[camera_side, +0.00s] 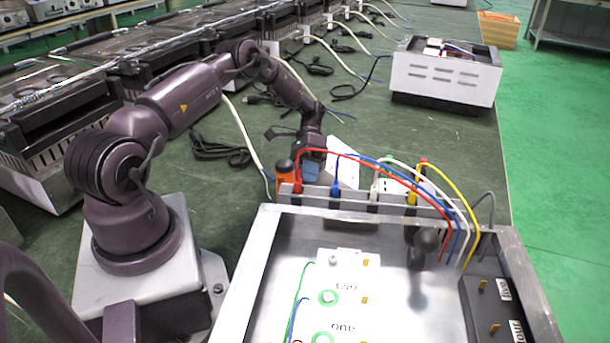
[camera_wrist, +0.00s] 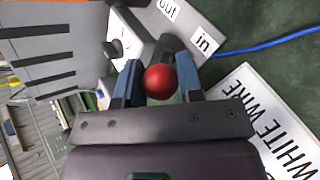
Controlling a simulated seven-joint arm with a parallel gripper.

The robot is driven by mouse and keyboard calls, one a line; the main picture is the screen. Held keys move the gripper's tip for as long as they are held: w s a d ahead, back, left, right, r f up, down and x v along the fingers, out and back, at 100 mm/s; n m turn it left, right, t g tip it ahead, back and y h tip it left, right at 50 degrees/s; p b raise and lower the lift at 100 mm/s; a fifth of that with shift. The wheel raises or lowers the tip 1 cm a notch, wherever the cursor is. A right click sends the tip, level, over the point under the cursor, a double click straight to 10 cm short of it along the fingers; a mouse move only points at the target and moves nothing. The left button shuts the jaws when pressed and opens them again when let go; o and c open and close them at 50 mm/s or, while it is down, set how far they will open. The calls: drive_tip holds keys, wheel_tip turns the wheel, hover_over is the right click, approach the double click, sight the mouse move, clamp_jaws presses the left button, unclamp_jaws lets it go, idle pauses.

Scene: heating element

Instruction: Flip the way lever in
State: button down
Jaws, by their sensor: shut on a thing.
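The way lever has a red ball knob (camera_wrist: 159,82) and a dark base (camera_wrist: 174,43) on a light grey box. Printed labels "out" (camera_wrist: 169,6) and "in" (camera_wrist: 204,43) lie beside the base, with "in" to the right. My gripper (camera_wrist: 160,72) has its two blue-grey fingers on either side of the red knob and is shut on it. In the side view my gripper (camera_side: 311,162) points down behind the far wall of the metal box, and the lever cannot be made out there.
An open metal box (camera_side: 243,270) fills the front, with red, blue, white and yellow wires (camera_side: 420,163) arching over its far wall. An orange-black cylinder (camera_side: 286,173) stands left of my gripper. A "WHITE WIRE" sign (camera_wrist: 270,125) lies at right, near a blue cable (camera_wrist: 265,43).

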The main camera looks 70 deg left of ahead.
drive_tip(key=c, duration=0.8)
unclamp_jaws()
drive_tip(key=shift+v, duration=3.65)
drive_tip(key=shift+a+r, duration=0.1)
